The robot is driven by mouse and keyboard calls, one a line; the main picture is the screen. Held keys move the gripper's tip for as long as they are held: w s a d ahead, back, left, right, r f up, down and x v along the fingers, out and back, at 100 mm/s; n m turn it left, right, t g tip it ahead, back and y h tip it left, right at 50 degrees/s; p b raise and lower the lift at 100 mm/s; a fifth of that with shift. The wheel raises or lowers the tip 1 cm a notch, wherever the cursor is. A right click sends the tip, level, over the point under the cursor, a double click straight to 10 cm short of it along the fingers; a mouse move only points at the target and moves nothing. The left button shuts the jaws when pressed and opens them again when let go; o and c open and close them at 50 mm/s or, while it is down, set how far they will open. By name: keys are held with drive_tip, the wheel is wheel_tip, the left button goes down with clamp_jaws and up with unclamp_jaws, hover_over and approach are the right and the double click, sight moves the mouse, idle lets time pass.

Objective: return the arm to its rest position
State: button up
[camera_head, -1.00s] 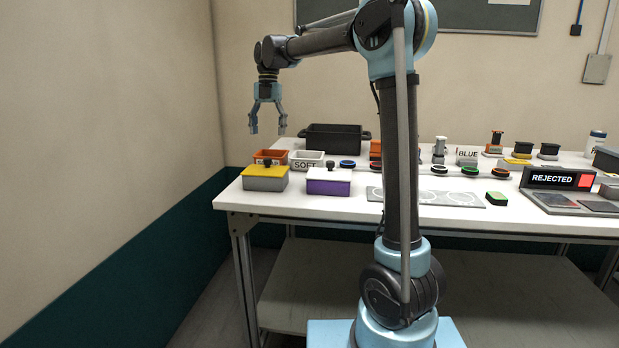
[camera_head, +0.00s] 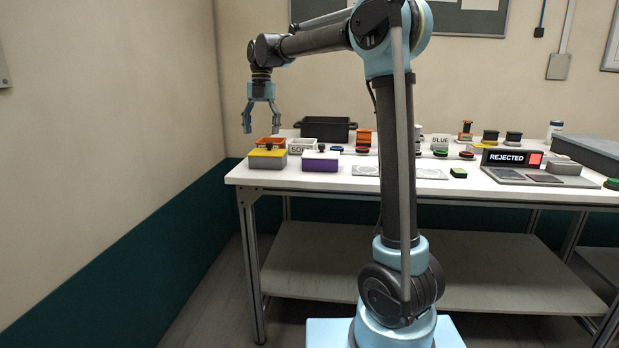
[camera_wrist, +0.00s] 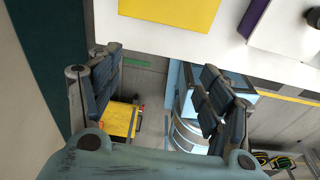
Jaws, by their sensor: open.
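My gripper (camera_head: 261,128) hangs pointing down from the raised arm at the left of the head view, with its two fingers apart and nothing between them. It also shows in the wrist view (camera_wrist: 158,88), fingers spread, over the floor in front of the table's edge. The arm stands bent, its upper link reaching left from the tall column. In the head view the gripper appears above the left end of the white table (camera_head: 400,183), apart from everything on it.
A yellow-lidded grey box (camera_head: 267,158) and a purple box with a white lid (camera_head: 320,161) stand at the table's left front. A black bin (camera_head: 325,130) is behind them. A display (camera_head: 512,158) reads REJECTED. A wall (camera_head: 110,110) rises at the left.

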drive_tip(key=s+d+f+m+t, duration=0.1)
drive_tip(key=s+d+f+m, duration=0.3)
drive_tip(key=s+d+m, duration=0.65)
drive_tip(key=s+d+f+m+t, duration=0.1)
drive_tip(key=s+d+f+m, duration=0.5)
drive_tip(key=d, duration=0.7)
drive_tip(key=s+d+f+m+t, duration=0.1)
drive_tip(key=s+d+f+m, duration=0.4)
drive_tip(key=s+f+m, duration=0.3)
drive_tip(key=s+d+f+m+t, duration=0.1)
drive_tip(key=s+d+f+m, duration=0.5)
drive_tip(key=s+f+m, duration=0.2)
wheel_tip(320, 180, down, 2)
drive_tip(key=shift+d+m, duration=0.3)
drive_tip(key=shift+m, duration=0.45)
drive_tip(key=shift+w+f, duration=0.2)
drive_tip(key=shift+w, duration=0.3)
